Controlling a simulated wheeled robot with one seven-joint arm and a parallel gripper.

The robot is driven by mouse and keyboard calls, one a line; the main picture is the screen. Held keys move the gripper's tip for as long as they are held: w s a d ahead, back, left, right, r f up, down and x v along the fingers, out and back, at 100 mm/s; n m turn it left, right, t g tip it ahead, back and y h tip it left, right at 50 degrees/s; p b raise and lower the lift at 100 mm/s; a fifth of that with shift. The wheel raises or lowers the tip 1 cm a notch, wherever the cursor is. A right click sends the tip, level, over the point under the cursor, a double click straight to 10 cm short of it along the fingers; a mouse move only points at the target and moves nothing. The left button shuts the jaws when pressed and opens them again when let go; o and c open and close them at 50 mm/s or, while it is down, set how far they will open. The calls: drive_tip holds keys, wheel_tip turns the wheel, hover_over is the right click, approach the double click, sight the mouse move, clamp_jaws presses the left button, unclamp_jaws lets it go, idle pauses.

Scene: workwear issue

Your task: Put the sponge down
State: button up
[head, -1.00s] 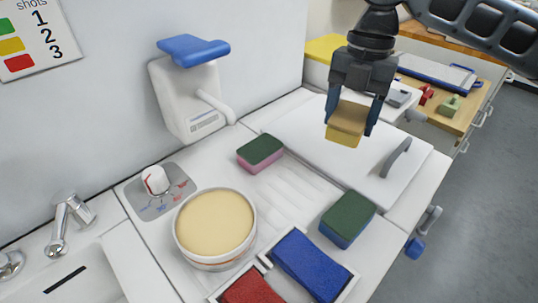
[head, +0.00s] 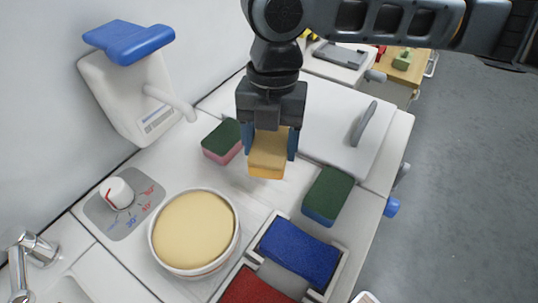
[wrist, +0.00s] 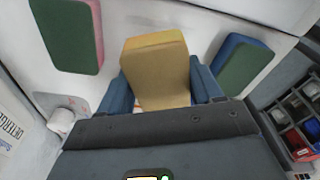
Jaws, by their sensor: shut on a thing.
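My gripper (head: 269,145) is shut on a yellow sponge (head: 268,160) with a tan top, held above the white counter. In the wrist view the yellow sponge (wrist: 158,70) sits between the two blue fingers. A green-topped pink sponge (head: 223,141) lies on the counter to the left of my gripper. A green-topped blue sponge (head: 328,193) lies to the right. Both also show in the wrist view, the pink one (wrist: 68,35) at left and the blue one (wrist: 242,64) at right.
A round tub with a cream-coloured top (head: 193,230) stands left of a blue pad (head: 299,252) and a red pad (head: 257,287) in trays. A white lid with a grey handle (head: 363,123) lies behind. A dispenser with a blue lever (head: 128,42) is on the wall.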

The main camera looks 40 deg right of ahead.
sight(269, 161)
drive_tip(key=shift+s+a+f, duration=0.1)
drive_tip(key=shift+a+f, duration=0.1)
drive_tip(key=shift+f, duration=1.95)
drive_tip(key=shift+f, duration=0.1)
drive_tip(key=shift+f, duration=0.1)
drive_tip(key=o, duration=0.9)
drive_tip(key=shift+o, duration=0.2)
drive_tip(key=r, duration=0.8)
drive_tip(key=w+d+r, duration=0.1)
drive_tip(key=r, duration=0.3)
drive_tip(key=shift+r, duration=0.2)
